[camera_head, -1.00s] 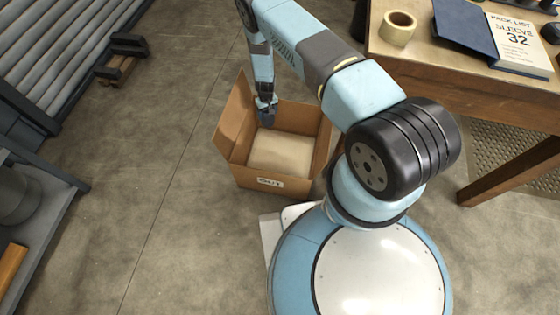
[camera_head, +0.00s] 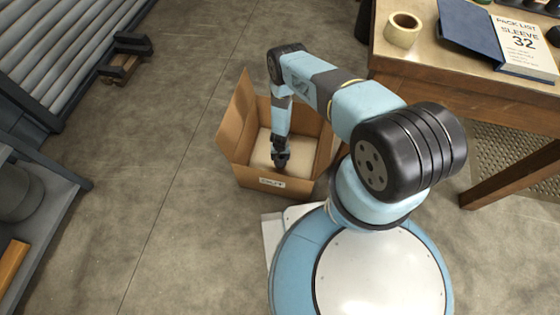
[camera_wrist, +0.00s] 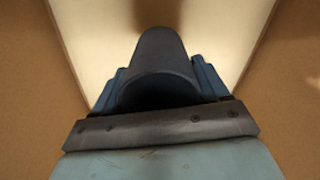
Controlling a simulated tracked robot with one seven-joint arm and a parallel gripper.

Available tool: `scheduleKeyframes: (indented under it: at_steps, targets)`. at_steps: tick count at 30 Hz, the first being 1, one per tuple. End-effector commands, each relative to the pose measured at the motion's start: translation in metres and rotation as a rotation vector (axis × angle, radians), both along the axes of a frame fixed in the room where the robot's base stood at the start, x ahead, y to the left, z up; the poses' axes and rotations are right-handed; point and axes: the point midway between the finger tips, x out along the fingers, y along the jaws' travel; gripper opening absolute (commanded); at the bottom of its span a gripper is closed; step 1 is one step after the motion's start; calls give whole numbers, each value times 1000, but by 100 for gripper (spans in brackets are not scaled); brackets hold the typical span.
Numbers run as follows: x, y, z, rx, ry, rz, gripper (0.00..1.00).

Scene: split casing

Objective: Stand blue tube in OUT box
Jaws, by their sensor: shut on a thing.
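The OUT box (camera_head: 246,178) is an open brown carton on the floor, with its OUT label on the front wall and a pale pad (camera_head: 262,152) inside. My gripper (camera_head: 281,160) points down inside the box opening, towards its front. In the wrist view it is shut on a dark grey-blue tube (camera_wrist: 160,62), which sits between the two blue fingers. The tube's open end faces the wrist camera, and its far end points towards the pale box bottom. I cannot tell whether it touches the bottom.
The raised left flap (camera_head: 238,112) of the box stands beside my arm. A wooden table (camera_head: 425,70) at the upper right carries a tape roll (camera_head: 402,30) and a pack list book (camera_head: 522,45) reading SLEEVE 32. A grey shelf (camera_head: 45,215) is at the left. The floor left of the box is clear.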

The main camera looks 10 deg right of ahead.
Motion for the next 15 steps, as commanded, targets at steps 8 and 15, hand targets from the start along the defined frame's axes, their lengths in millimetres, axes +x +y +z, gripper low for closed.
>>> scheduleKeyframes:
  at_steps: [8, 15]
  targets:
    - [0, 0, -18, 0, 0, 2, 37]
    - [0, 0, -43, 0, 0, 2, 37]
